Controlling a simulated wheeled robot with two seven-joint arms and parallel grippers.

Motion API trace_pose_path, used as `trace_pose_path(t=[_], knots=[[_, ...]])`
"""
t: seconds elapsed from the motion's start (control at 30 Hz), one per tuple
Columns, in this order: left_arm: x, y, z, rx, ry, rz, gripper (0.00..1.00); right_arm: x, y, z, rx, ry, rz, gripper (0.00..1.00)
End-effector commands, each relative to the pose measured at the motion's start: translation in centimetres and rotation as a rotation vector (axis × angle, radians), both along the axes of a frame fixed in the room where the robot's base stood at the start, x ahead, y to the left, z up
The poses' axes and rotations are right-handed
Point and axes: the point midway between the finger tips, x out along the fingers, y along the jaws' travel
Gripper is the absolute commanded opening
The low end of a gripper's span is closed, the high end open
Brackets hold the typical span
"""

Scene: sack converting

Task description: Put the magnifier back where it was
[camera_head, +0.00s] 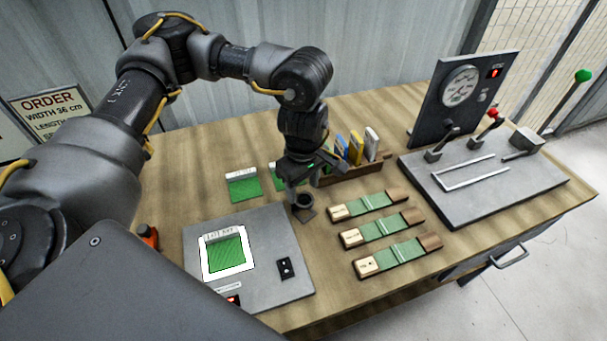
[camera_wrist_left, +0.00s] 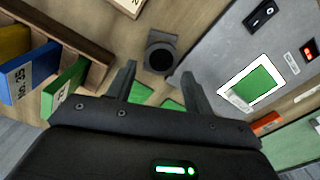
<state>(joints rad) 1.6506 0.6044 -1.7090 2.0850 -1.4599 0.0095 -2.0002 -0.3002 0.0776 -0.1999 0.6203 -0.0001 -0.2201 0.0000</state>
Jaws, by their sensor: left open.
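The magnifier (camera_head: 305,209) appears to be the small dark piece with a round ring on a square base, standing on the wooden table just right of the grey light panel. In the left wrist view the magnifier (camera_wrist_left: 160,54) lies just beyond the fingertips, roughly centred between them. My left gripper (camera_head: 297,191) points down close above it, and it also shows in the left wrist view (camera_wrist_left: 157,72), open with nothing between its fingers. I cannot tell whether a finger touches the magnifier. My right gripper is not in view.
The light panel (camera_head: 284,298) holds a white-framed green sample (camera_head: 227,253). Green swatches (camera_head: 243,187) lie behind it. A wooden rack (camera_head: 345,174) of coloured booklets stands behind the gripper. Several green strips (camera_head: 380,228) lie to the right. A gauge and lever station (camera_head: 530,180) stands at far right.

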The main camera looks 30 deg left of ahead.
Motion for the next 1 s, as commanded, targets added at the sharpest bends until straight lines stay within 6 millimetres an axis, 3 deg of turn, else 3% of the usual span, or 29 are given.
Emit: trace_pose_path(t=[0.1,0.33,1.0], knots=[[0.1,0.0,2.2,0.001,-0.004,-0.002,0.52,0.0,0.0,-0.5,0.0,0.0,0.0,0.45],[0.0,0.0,4.6,0.0,0.0,0.001,0.52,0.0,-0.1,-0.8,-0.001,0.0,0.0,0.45],[-0.1,0.0,4.9,-0.001,0.001,0.001,0.52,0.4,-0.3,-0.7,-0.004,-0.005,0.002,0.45]])
